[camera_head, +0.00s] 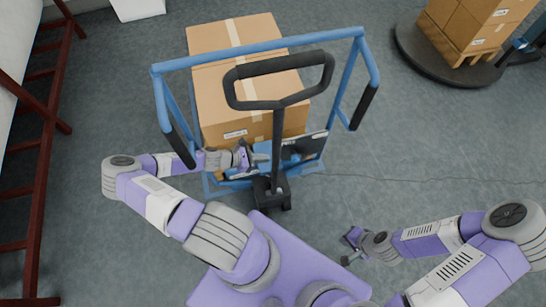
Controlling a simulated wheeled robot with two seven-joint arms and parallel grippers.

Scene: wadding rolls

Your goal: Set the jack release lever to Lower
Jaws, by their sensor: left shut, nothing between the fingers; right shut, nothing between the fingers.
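A jack with a black loop handle (278,112) on a tall shaft stands in front of me, with a dark base (271,190) at its foot. I cannot clearly make out the release lever or its setting. My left gripper (251,156) is shut and empty, just left of the shaft, low by the blue frame; whether it touches anything is unclear. My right gripper (348,247) is shut and empty over the floor, to the right of the jack's base and apart from it.
A blue frame (262,53) with black grips surrounds a large cardboard box (228,90) behind the jack. A dark red rack (48,130) stands at the left. More boxes on a pallet (470,40) are at the top right.

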